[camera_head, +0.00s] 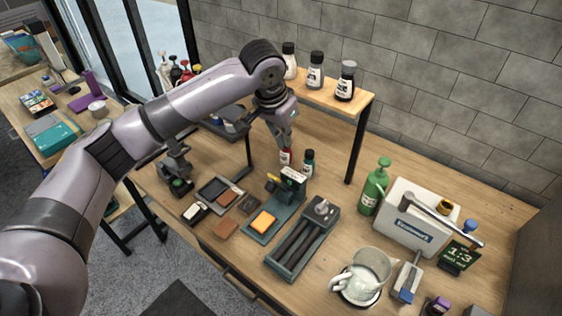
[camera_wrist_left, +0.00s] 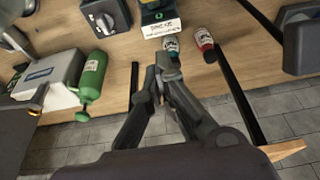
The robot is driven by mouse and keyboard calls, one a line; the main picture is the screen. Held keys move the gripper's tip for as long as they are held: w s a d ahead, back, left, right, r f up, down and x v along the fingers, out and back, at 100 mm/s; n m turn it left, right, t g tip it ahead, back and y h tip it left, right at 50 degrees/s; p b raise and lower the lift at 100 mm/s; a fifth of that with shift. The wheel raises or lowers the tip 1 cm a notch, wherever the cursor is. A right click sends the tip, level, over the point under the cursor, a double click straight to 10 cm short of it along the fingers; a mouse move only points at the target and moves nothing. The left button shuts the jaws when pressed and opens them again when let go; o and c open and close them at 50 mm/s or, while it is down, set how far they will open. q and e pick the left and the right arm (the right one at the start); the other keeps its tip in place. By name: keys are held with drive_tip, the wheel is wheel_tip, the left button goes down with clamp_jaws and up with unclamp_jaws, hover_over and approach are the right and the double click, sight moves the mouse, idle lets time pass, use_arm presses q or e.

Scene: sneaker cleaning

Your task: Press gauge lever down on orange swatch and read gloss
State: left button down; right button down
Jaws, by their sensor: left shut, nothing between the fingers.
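The gloss gauge (camera_head: 292,180) stands mid-table, a dark green-grey device with a white card on its head and a small yellow lever (camera_head: 271,184) at its left. The orange swatch (camera_head: 263,221) lies flat on the gauge's base in front of the head. In the wrist view the gauge's white card (camera_wrist_left: 162,28) shows at the top centre; its lever and the swatch cannot be made out there. My left gripper (camera_head: 287,145) is shut and empty, pointing down behind the gauge, near two small bottles. It also shows in the wrist view (camera_wrist_left: 160,68). My right gripper is not in view.
A red bottle (camera_head: 285,156) and a teal bottle (camera_head: 308,163) stand close behind the gauge.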

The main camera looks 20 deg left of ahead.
use_arm(q)
drive_tip(key=f+p, duration=0.1)
drive_tip(key=f, duration=0.1)
drive_tip(key=f+p, duration=0.1)
drive_tip(key=f, duration=0.2)
drive_tip(key=f+p, duration=0.1)
drive_tip(key=f, duration=0.1)
drive_tip(key=shift+s+a+f, duration=0.15)
drive_tip(key=shift+s+f, duration=0.1)
drive_tip(key=shift+s, duration=0.05)
drive_tip(key=shift+s+a+f, duration=0.2)
drive_tip(key=shift+s, duration=0.25)
drive_tip(key=shift+f, duration=0.1)
drive_tip(key=shift+w+d, duration=0.1)
drive_tip(key=shift+f, duration=0.1)
